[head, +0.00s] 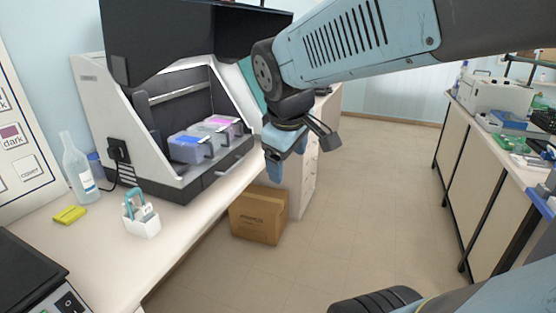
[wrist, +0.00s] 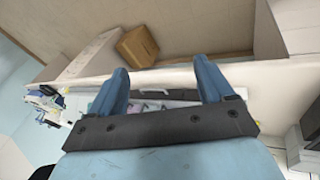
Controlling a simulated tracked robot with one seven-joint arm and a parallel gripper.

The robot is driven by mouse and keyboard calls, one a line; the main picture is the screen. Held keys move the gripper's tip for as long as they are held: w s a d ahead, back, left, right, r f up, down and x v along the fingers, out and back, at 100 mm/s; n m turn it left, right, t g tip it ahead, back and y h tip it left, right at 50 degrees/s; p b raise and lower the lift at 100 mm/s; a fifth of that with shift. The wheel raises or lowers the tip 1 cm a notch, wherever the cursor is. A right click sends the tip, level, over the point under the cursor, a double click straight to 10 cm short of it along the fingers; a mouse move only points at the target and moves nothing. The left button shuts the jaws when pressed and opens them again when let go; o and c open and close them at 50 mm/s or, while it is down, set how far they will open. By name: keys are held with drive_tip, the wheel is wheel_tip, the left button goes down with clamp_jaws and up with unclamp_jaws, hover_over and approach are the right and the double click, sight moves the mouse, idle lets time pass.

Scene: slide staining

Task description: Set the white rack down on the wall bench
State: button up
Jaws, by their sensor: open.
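A small white rack (head: 142,228) with teal upright parts stands upright on the front part of the pale wall bench (head: 95,250) in the head view. Nothing is gripping it. My gripper (head: 279,172) hangs in the air to the right of the rack, in front of the staining station, well apart from the rack. In the wrist view its two blue fingers (wrist: 160,70) are spread apart. I see no object held between them. I cannot make out the rack surely in the wrist view.
The white staining station (head: 195,187) holds blue and pink dishes. A bottle (head: 77,170), a yellow item (head: 70,214) and a black device (head: 30,275) are on the bench around the rack. A cardboard box (head: 258,215) stands on the floor. Open floor lies to the right.

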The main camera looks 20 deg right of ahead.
drive_tip(key=s+d+m+t+y, duration=0.1)
drive_tip(key=s+d+m, duration=0.3)
drive_tip(key=m, duration=0.3)
drive_tip(key=shift+s+d+r+y, duration=0.2)
drive_tip(key=shift+s+d+y, duration=0.2)
drive_tip(key=shift+s, duration=0.5)
drive_tip(key=shift+a, duration=0.1)
drive_tip(key=shift+c, duration=0.2)
